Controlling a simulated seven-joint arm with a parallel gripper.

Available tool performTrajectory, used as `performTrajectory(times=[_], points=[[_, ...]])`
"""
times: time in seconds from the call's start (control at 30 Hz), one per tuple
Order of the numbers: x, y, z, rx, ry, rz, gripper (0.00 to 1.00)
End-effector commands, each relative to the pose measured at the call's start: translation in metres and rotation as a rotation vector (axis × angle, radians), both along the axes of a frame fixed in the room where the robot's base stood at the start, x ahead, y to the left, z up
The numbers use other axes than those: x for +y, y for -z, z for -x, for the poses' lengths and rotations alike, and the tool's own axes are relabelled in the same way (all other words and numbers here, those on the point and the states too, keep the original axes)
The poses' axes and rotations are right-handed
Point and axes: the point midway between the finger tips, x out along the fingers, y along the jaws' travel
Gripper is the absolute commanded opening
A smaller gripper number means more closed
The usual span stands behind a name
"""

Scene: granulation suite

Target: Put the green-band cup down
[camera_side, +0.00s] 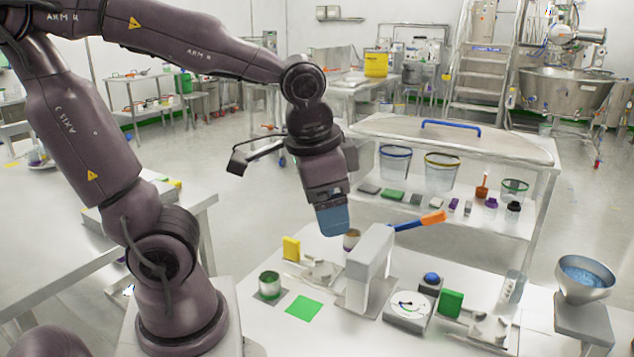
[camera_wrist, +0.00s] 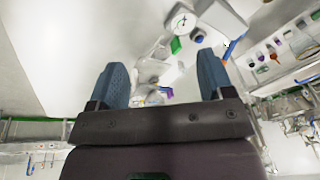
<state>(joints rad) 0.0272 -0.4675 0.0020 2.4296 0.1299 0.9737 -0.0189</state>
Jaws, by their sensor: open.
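A small metal cup with a green band (camera_side: 270,284) stands upright on the white table (camera_side: 243,318), at its left part in the side view. A flat green square (camera_side: 304,309) lies on the table just right of it. My gripper (camera_side: 333,222) is in the air above the table, up and right of the cup and apart from it. In the wrist view my gripper (camera_wrist: 163,76) has its two blue fingers wide apart with nothing held between them. I cannot make out the green-band cup in the wrist view.
An orange-and-blue handled tool (camera_side: 420,220), a round dial (camera_side: 407,307), a green block (camera_side: 450,303) and a steel bowl (camera_side: 585,278) lie further right.

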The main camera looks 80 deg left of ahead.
Motion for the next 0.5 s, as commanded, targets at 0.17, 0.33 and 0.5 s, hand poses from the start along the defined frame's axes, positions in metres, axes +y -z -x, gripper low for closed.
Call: performTrajectory(times=[0.17, 0.33, 0.5], points=[[-0.009, -0.027, 0.012, -0.211, -0.032, 0.090, 0.74], [-0.013, -0.036, 0.017, -0.282, -0.040, 0.123, 0.74], [-0.013, -0.036, 0.017, -0.284, -0.040, 0.124, 0.74]])
